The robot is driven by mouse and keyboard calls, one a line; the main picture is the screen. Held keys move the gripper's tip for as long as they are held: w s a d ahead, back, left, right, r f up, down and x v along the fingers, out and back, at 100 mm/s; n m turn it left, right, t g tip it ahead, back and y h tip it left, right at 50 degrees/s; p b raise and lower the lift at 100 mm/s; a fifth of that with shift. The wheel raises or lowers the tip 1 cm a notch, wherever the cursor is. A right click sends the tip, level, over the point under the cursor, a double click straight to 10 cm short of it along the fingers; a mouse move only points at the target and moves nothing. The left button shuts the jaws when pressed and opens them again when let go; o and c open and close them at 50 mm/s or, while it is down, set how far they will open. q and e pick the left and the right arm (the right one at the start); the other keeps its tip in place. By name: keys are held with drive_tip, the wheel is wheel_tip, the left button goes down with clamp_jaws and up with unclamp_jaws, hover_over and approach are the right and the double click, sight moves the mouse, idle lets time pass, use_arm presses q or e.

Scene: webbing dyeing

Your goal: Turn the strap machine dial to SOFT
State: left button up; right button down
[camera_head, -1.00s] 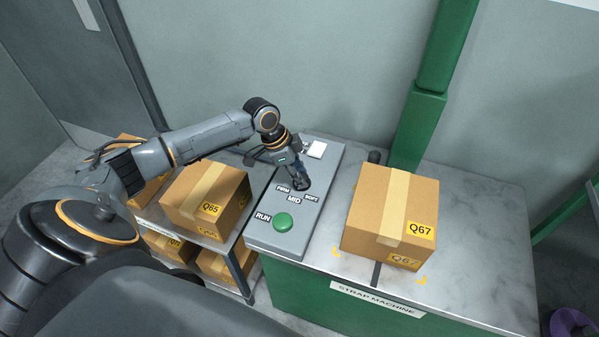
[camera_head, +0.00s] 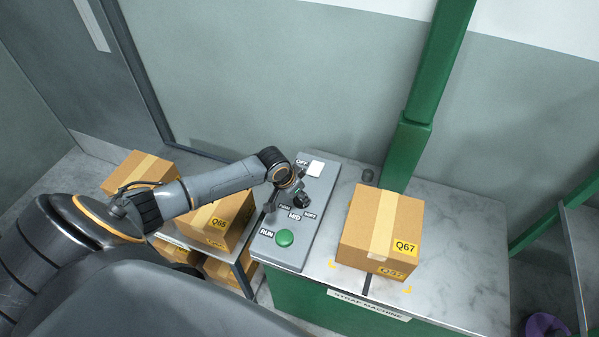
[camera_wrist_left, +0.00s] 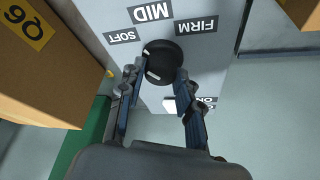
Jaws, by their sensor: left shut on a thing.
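The black round dial (camera_wrist_left: 162,60) sits on the grey control panel (camera_head: 325,190) of the strap machine, beside the labels SOFT (camera_wrist_left: 120,37), MID (camera_wrist_left: 150,12) and FIRM (camera_wrist_left: 196,27), which are upside down in the wrist view. My left gripper (camera_wrist_left: 157,74) is shut on the dial, one finger at each side of it. In the head view the gripper (camera_head: 299,196) partly covers the dial. A small pale mark shows on the dial, but I cannot tell which label it points to. My right gripper is not in view.
A green RUN button (camera_head: 285,238) is near the panel's front, and a white OFF switch (camera_head: 316,168) at its back. A Q67 box (camera_head: 365,225) stands on the marble-topped table (camera_head: 455,245). A green post (camera_head: 408,150) rises behind. A Q65 box (camera_head: 205,220) is on the left shelf.

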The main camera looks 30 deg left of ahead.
use_arm(q)
drive_tip(key=shift+n+p, duration=0.65)
drive_tip(key=shift+n, duration=0.15)
drive_tip(key=shift+y, duration=0.3)
drive_tip(key=o, duration=1.1)
drive_tip(key=shift+o, duration=0.2)
drive_tip(key=v, duration=1.2)
drive_tip(key=shift+s+f, duration=0.1)
